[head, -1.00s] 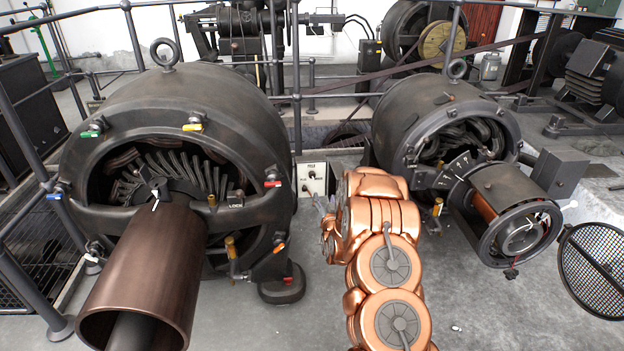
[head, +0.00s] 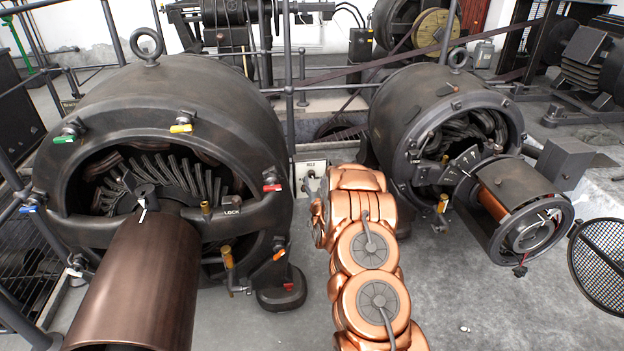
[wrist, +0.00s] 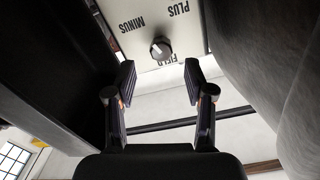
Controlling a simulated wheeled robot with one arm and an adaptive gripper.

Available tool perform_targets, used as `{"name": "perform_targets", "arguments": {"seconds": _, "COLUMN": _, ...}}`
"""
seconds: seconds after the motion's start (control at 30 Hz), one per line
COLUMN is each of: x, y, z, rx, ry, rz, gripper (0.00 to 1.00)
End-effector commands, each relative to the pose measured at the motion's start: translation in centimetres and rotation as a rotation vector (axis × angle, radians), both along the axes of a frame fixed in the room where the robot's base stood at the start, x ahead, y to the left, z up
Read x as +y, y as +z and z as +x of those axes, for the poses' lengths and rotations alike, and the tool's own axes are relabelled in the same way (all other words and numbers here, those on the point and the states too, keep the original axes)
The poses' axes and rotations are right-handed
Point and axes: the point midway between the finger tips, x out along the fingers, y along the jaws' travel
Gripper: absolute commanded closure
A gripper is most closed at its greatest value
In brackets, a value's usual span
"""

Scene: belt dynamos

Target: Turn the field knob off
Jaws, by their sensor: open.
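The field knob (wrist: 161,48) is a small dark round knob with a light mark, on a pale panel (wrist: 200,25). The panel carries the words PLUS, MINUS and FIELD, upside down in the wrist view; FIELD is partly cut off from sight. The panel (head: 311,166) also shows in the head view, between the two machines and just beyond my arm. My gripper (wrist: 160,76) is open and empty, its two fingers apart. The knob appears between and just beyond the fingertips, with no visible contact. In the head view my arm hides most of the gripper.
A large dynamo (head: 250,130) stands left of the panel and a smaller one (head: 420,100) stands right, leaving a narrow gap. Railing posts (head: 289,100) rise near the panel. A round mesh guard (head: 600,265) stands at the far right.

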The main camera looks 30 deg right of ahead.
Motion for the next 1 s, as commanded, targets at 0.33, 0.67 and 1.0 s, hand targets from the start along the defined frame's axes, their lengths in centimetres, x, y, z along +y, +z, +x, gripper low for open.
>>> {"name": "perform_targets", "arguments": {"seconds": 0.33, "x": -1.1, "y": -0.1, "z": 3.4, "rx": 0.0, "ry": 0.004, "rz": -0.001, "gripper": 0.47}}
{"name": "perform_targets", "arguments": {"seconds": 0.67, "x": -1.2, "y": -0.1, "z": 3.9, "rx": 0.002, "ry": 0.005, "rz": 0.001, "gripper": 0.47}}
{"name": "perform_targets", "arguments": {"seconds": 1.0, "x": -1.3, "y": -0.1, "z": 3.9, "rx": 0.002, "ry": 0.005, "rz": 0.001, "gripper": 0.76}}
